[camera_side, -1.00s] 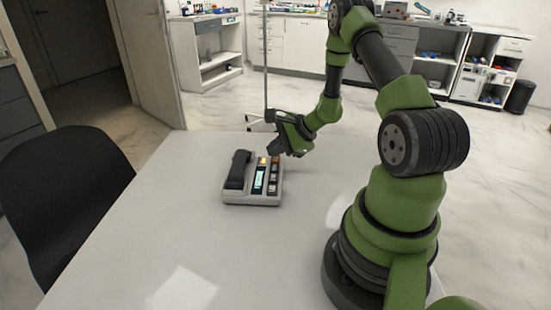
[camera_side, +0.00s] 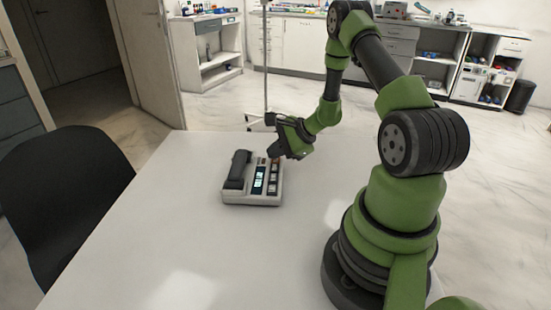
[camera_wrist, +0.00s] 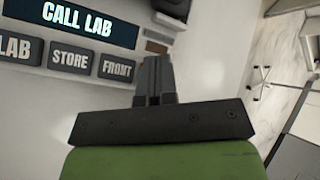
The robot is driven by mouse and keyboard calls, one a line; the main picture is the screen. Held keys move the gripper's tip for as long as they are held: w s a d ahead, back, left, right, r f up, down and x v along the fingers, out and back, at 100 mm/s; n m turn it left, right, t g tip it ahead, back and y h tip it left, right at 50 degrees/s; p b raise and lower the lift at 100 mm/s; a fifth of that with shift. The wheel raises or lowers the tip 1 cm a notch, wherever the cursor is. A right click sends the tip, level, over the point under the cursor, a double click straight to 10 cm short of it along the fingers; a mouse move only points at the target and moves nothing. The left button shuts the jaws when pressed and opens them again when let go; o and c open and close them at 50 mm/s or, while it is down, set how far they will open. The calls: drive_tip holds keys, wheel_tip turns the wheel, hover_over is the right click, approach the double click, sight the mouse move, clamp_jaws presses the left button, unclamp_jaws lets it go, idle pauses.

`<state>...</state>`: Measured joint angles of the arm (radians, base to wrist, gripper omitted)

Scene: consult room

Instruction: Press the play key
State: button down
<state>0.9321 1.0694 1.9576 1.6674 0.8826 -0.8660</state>
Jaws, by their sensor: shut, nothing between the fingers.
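A grey desk phone (camera_side: 236,198) with a dark handset (camera_side: 238,168) lies on the white table. Its lit screen (camera_side: 259,180) reads "CALL LAB" in the wrist view (camera_wrist: 78,20). Dark keys there read "LAB" (camera_wrist: 14,49), "STORE" (camera_wrist: 70,59) and "FRONT" (camera_wrist: 117,68). No play label can be read. My gripper (camera_wrist: 154,68) is shut and empty, over the phone's far right part in the side view (camera_side: 272,154). I cannot tell whether it touches the phone.
The white table (camera_side: 150,240) is clear around the phone. A black chair (camera_side: 65,190) stands at its left edge. A thin pole stand (camera_side: 264,70) is on the floor behind the table. Cabinets and shelves line the back wall.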

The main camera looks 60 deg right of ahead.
sight(276, 161)
drive_tip(key=shift+r, duration=0.85)
drive_tip(key=shift+r, duration=2.5)
drive_tip(key=a+r+n+g+y, duration=0.2)
drive_tip(key=a+r+n+y, duration=0.1)
drive_tip(key=a+r+n, duration=1)
drive_tip(key=s+a+r+n+h, duration=0.1)
drive_tip(key=s+a+r+n, duration=0.2)
drive_tip(key=s+a, duration=0.2)
drive_tip(key=s+a+r+n+h, duration=0.2)
drive_tip(key=s+a+r+n, duration=0.2)
drive_tip(key=s, duration=0.5)
drive_tip(key=shift+s+a+r+n, duration=0.2)
drive_tip(key=shift+a+r+n, duration=0.1)
drive_tip(key=shift+a, duration=0.3)
